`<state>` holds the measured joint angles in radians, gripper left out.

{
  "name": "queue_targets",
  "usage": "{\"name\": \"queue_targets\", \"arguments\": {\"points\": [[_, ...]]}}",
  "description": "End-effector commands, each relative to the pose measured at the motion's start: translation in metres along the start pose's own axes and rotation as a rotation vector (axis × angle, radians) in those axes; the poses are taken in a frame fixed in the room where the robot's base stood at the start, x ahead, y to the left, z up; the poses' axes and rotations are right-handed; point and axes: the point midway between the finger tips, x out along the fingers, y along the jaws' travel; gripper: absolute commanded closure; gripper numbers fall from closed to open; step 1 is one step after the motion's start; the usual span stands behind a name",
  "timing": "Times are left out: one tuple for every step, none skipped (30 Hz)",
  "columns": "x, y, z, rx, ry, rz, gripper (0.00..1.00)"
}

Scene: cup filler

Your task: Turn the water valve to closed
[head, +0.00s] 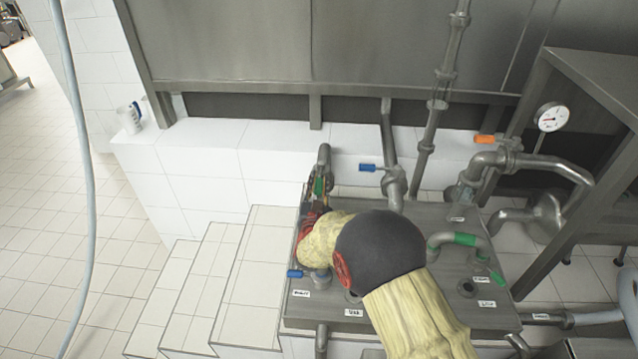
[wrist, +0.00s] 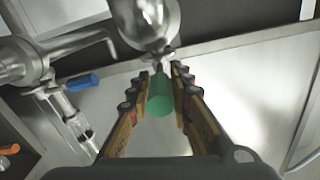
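A green valve handle (wrist: 160,97) lies lengthwise between the fingers of my gripper (wrist: 161,76) in the wrist view. The fingers stand on either side of it, with narrow gaps visible near its closer end. A metal valve body (wrist: 150,22) is just beyond the fingertips. In the head view my gripper (head: 318,190) is at the upright pipe (head: 323,158) at the left back of the metal panel, with a bit of green between the fingers. My wrist hides much of the panel. The small labels are too blurred to say which valve is the water valve.
Blue handles (head: 368,167) and (head: 295,273), an orange handle (head: 485,140) and a green-banded pipe (head: 464,239) are nearby. A pressure gauge (head: 552,117) is at right. White tiled steps (head: 205,285) rise left of the panel. A cup (head: 129,118) stands on the ledge.

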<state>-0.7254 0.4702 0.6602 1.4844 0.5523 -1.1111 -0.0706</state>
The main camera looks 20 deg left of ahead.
Motion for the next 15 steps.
{"name": "queue_targets", "arguments": {"points": [[-0.0001, 0.0000, 0.0000, 0.000, 0.000, 0.000, 0.84], [-0.0001, 0.0000, 0.0000, 0.000, 0.000, 0.000, 0.86], [-0.0001, 0.0000, 0.0000, 0.000, 0.000, 0.000, 0.88], [-0.0001, 0.0000, 0.0000, 0.000, 0.000, 0.000, 0.90], [-0.0001, 0.0000, -0.0001, 0.000, 0.000, 0.000, 0.91], [-0.0001, -0.0001, -0.0001, 0.000, 0.000, 0.000, 0.94], [-0.0001, -0.0001, -0.0001, 0.000, 0.000, 0.000, 0.95], [-0.0001, -0.0001, -0.0001, 0.000, 0.000, 0.000, 0.97], [-0.0001, -0.0001, -0.0001, 0.000, 0.000, 0.000, 0.99], [-0.0001, -0.0001, -0.0001, 0.000, 0.000, 0.000, 1.00], [-0.0001, -0.0001, -0.0001, 0.000, 0.000, 0.000, 1.00], [-0.0001, -0.0001, -0.0001, 0.000, 0.000, 0.000, 1.00], [-0.0001, -0.0001, -0.0001, 0.000, 0.000, 0.000, 1.00], [-0.0001, -0.0002, -0.0001, 0.000, 0.000, 0.000, 1.00], [-0.0001, -0.0002, -0.0001, 0.000, 0.000, 0.000, 1.00]]}}
